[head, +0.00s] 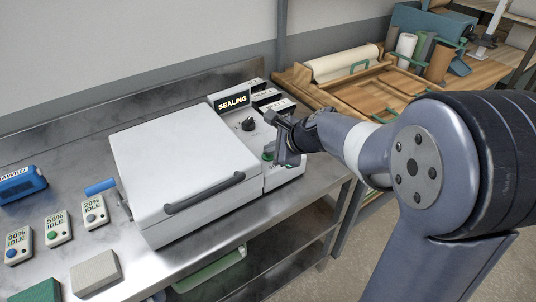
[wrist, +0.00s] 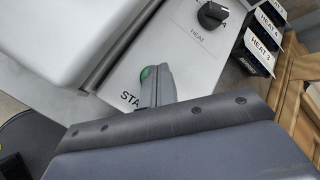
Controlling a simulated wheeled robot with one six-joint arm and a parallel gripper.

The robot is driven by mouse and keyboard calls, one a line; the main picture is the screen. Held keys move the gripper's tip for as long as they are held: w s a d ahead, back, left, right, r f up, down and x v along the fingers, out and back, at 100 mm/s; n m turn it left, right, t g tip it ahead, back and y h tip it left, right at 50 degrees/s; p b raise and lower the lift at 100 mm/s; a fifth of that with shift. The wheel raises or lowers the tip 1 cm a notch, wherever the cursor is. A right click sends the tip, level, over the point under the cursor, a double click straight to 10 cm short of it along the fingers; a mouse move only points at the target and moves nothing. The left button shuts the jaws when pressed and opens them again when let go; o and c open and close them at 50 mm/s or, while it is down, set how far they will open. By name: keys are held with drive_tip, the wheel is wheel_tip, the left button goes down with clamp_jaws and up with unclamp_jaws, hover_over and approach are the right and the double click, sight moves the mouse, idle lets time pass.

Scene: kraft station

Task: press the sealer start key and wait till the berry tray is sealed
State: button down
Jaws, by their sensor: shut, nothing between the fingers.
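The sealer (head: 180,165) is a white box with its lid down and a dark handle (head: 204,193) along the lid's front. Its display (head: 232,102) reads "SEALING". The green start key (head: 267,156) is on the right-hand panel, and it also shows in the wrist view (wrist: 148,76), partly covered by my fingers. My gripper (head: 284,160) is shut and empty, with its fingertips right at the key. I cannot tell whether they still touch it. The berry tray is not visible.
A black heat knob (head: 248,124) sits behind the key, with "HEAT" cards (head: 270,97) beyond. Several small "IDLE" units (head: 57,228) and a blue device (head: 20,185) stand on the steel counter at left. A wooden bench (head: 400,85) with paper rolls is at back right.

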sight(272, 157)
idle(0.3)
drive_tip(key=shift+r+p, duration=0.8)
drive_tip(key=shift+p, duration=0.05)
drive_tip(key=shift+r, duration=0.1)
wheel_tip(272, 157, up, 5)
drive_tip(key=p, duration=0.4)
drive_tip(key=shift+p, duration=0.3)
